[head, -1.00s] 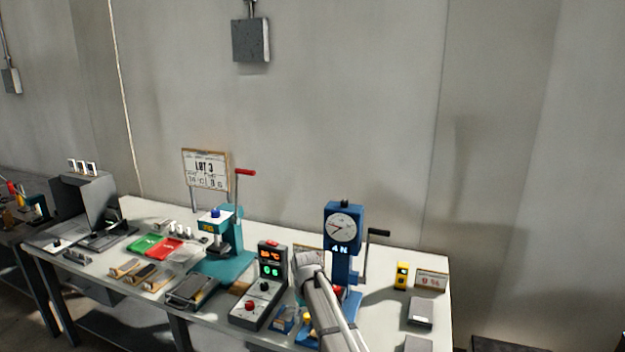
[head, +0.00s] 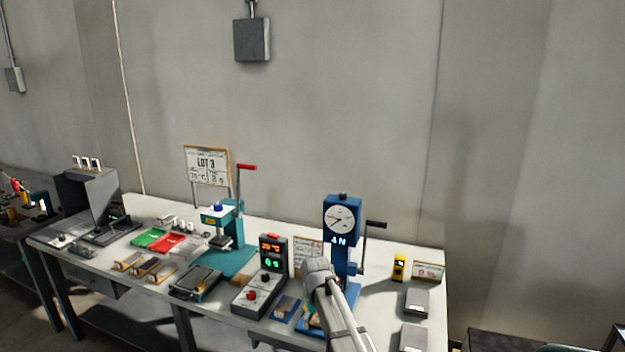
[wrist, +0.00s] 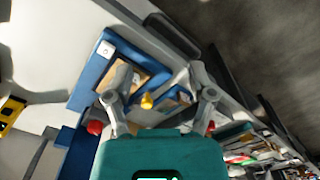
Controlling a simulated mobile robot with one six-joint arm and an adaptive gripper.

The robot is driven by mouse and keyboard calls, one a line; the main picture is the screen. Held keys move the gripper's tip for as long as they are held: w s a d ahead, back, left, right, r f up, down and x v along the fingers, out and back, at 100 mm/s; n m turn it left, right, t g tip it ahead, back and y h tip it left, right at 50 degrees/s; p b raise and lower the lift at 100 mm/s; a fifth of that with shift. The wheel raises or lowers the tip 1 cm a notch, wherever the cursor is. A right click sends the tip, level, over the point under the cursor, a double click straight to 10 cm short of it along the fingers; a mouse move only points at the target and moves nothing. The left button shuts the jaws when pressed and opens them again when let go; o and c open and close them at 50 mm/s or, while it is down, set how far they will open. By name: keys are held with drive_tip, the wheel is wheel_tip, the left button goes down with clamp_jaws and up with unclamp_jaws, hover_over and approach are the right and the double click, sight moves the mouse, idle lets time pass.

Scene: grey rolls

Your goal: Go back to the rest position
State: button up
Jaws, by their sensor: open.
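My gripper (wrist: 160,98) shows in the wrist view with its two grey fingers spread apart and nothing between them. Its teal body fills the bottom of that view. The arm hides the gripper and part of that stand's base there.
The bench (head: 385,290) carries a teal press (head: 222,238), a control box (head: 272,258) with lit displays, red and green trays, and a yellow device (head: 399,267). Grey blocks (head: 416,301) lie at the right. A wall stands behind; bare bench top shows between the items.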

drive_tip(key=s+d+f+m+b, duration=0.2)
drive_tip(key=s+d, duration=0.6)
drive_tip(key=s, duration=0.1)
drive_tip(key=s+d+f+m+b, duration=0.2)
drive_tip(key=s+d+f+b, duration=0.1)
drive_tip(key=s+d, duration=0.5)
drive_tip(key=s, duration=0.2)
drive_tip(key=shift+s+d+f+m, duration=0.15)
drive_tip(key=shift+s+f+m, duration=0.05)
drive_tip(key=shift+s+m, duration=0.1)
